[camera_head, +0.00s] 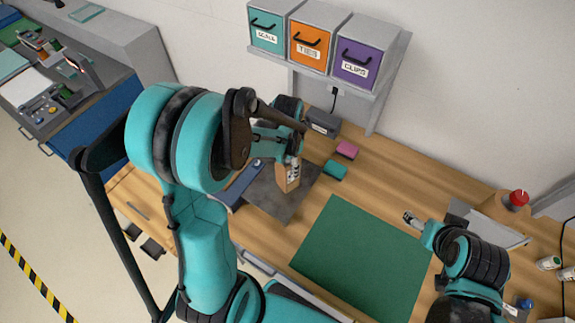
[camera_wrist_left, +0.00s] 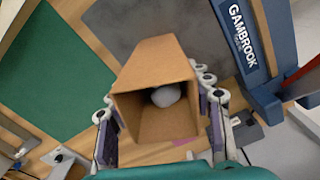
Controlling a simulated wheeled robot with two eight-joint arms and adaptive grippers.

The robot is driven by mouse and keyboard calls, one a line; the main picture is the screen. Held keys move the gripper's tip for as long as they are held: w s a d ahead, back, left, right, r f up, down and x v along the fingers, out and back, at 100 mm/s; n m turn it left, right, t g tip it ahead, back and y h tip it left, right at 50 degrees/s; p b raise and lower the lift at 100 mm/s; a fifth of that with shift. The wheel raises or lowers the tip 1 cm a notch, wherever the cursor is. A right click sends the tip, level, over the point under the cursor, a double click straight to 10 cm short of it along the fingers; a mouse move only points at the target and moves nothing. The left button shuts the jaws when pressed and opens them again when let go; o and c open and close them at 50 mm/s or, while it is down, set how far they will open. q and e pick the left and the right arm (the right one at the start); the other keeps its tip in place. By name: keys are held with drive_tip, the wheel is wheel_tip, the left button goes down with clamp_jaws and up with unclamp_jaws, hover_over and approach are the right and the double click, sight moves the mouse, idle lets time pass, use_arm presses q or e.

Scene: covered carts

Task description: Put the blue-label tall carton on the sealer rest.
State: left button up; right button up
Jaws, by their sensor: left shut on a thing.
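A tall brown carton (camera_head: 284,179) is in my left gripper (camera_head: 291,163), over the dark grey plate (camera_head: 262,201) beside the blue sealer (camera_head: 240,184). In the left wrist view the carton (camera_wrist_left: 158,75) has an open end facing the camera, with a pale rounded thing inside. The left fingers (camera_wrist_left: 160,118) are shut on its two sides. No blue label can be made out on it. The sealer (camera_wrist_left: 243,45) is lettered GAMBROOK. Whether the carton touches the plate is unclear. My right gripper (camera_head: 410,217) is above the bench at right; its fingers are too small to judge.
A green mat (camera_head: 362,258) covers the middle of the wooden bench. Teal (camera_head: 335,170) and pink (camera_head: 347,149) blocks lie behind the plate. Labelled bins (camera_head: 308,45) sit on a wall shelf. A red-topped button (camera_head: 519,199) and white bottles (camera_head: 548,263) are at right.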

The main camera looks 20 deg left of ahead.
use_arm(q)
drive_tip(key=shift+s, duration=0.1)
drive_tip(key=o, duration=0.7)
drive_tip(key=shift+f, duration=0.2)
drive_tip(key=o, duration=0.4)
drive_tip(key=shift+r, duration=0.15)
